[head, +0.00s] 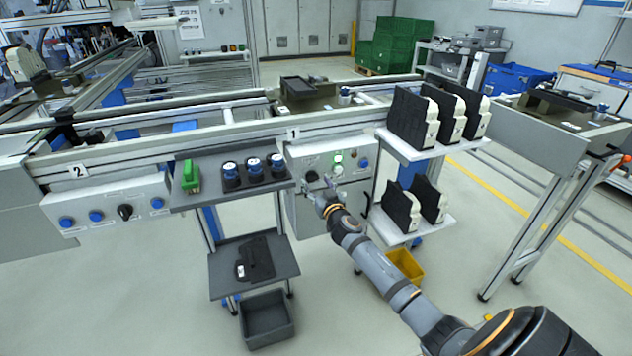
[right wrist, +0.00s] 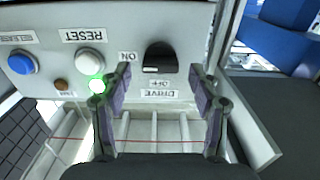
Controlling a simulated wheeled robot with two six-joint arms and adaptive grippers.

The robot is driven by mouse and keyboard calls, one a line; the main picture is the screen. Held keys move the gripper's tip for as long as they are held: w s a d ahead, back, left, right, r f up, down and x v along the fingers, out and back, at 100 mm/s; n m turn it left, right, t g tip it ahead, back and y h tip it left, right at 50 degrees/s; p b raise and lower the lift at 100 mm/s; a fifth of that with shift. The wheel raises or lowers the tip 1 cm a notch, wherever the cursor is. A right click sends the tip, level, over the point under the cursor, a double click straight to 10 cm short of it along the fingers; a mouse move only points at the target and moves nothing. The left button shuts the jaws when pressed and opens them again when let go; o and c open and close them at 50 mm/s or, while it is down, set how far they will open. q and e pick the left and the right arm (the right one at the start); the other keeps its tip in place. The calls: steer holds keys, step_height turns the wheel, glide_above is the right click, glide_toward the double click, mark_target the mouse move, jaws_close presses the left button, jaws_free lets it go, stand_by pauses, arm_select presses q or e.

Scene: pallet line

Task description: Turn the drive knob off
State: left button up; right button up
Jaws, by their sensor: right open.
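The drive knob (right wrist: 160,57) is a black rotary knob on the grey-white control panel (right wrist: 120,25), with ON printed at its left and OFF and DRIVE below it in the inverted right wrist view. Which mark the knob points to I cannot tell for sure. In the head view the knob (head: 311,176) is just behind my right gripper (head: 318,190). My right gripper (right wrist: 160,90) is open and empty, its fingers spread on either side of the knob's position, apart from it. My left gripper is not in view.
Close to the knob are a lit green light (right wrist: 97,86), a white RESET button (right wrist: 90,60) and a blue button (right wrist: 22,63). A shelf with black-and-white parts (head: 415,150) stands right of the panel. A tray of blue-topped items (head: 253,167) is at the left.

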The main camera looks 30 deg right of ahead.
steer(key=shift+w, duration=0.3)
steer(key=c, duration=1.2)
steer(key=shift+o, duration=0.2)
